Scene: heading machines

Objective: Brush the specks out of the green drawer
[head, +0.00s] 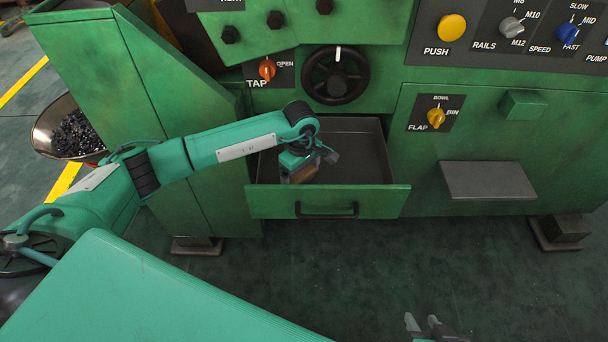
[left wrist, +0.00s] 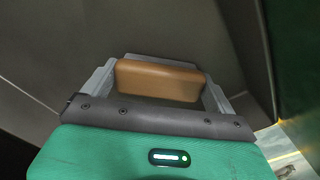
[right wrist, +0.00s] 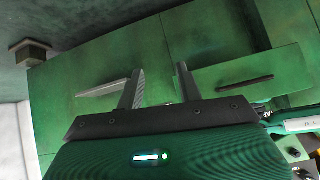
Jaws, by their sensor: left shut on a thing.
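The green drawer (head: 328,201) is pulled out of the machine front, and its grey inside (head: 355,150) shows in the head view. My left gripper (head: 312,168) is over the left part of the drawer, shut on a brush with a brown wooden handle (left wrist: 158,80). The brush's brown block also shows in the head view (head: 302,173). Its bristles are hidden. I can make out no specks in the visible part of the drawer. My right gripper (head: 424,325) is low at the bottom of the head view, away from the drawer, open and empty in the right wrist view (right wrist: 158,85).
A grey shelf (head: 488,180) sticks out of the machine right of the drawer. A bowl of dark small parts (head: 72,132) stands at the left. The floor before the drawer is clear.

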